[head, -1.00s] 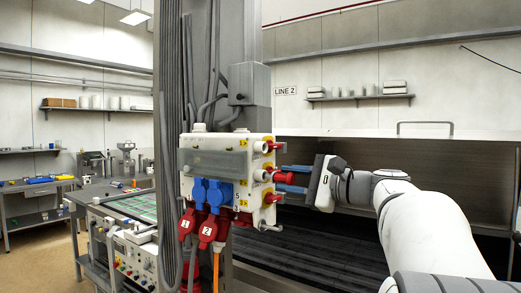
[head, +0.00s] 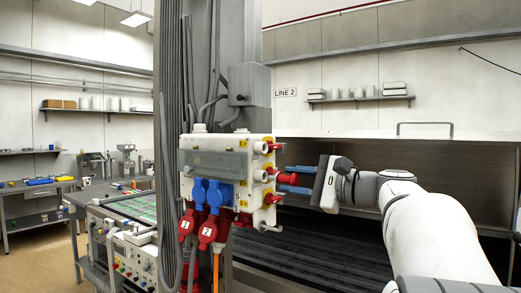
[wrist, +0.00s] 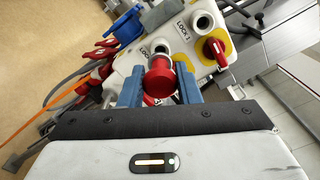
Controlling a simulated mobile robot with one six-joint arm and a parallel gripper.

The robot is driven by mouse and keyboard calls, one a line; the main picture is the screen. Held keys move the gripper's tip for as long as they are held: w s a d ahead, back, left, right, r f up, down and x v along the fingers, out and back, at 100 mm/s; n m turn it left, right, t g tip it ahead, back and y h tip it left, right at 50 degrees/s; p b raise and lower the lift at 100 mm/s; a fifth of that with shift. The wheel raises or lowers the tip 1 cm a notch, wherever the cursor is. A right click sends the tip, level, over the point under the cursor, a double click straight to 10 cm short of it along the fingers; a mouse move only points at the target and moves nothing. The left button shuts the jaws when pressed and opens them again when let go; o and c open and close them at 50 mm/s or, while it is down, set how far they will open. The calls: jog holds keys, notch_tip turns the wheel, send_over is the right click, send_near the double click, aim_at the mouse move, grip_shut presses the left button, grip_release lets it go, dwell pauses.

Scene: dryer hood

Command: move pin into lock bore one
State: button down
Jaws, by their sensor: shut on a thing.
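My gripper (head: 295,178) is shut on a red pin (head: 288,178), with a blue finger on each side, at the right of the white box (head: 213,163). The pin also shows between the fingers in the wrist view (wrist: 158,80). It lines up closely with the lower pale round bore (head: 260,175), also seen in the wrist view (wrist: 160,47). Whether its tip is inside the bore is hidden. A second bore (wrist: 203,22) is empty; it is the upper one in the head view (head: 260,147).
Red rotary switches on yellow plates, one clear in the wrist view (wrist: 216,50), stick out near the bores. Blue plugs (head: 213,193) and red plugs (head: 208,231) hang at the box's front. A dark hood opening (head: 380,205) lies behind my arm.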

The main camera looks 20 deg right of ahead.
jog(key=shift+s+d, duration=0.1)
jog(key=shift+v, duration=1.65)
jog(key=v, duration=1)
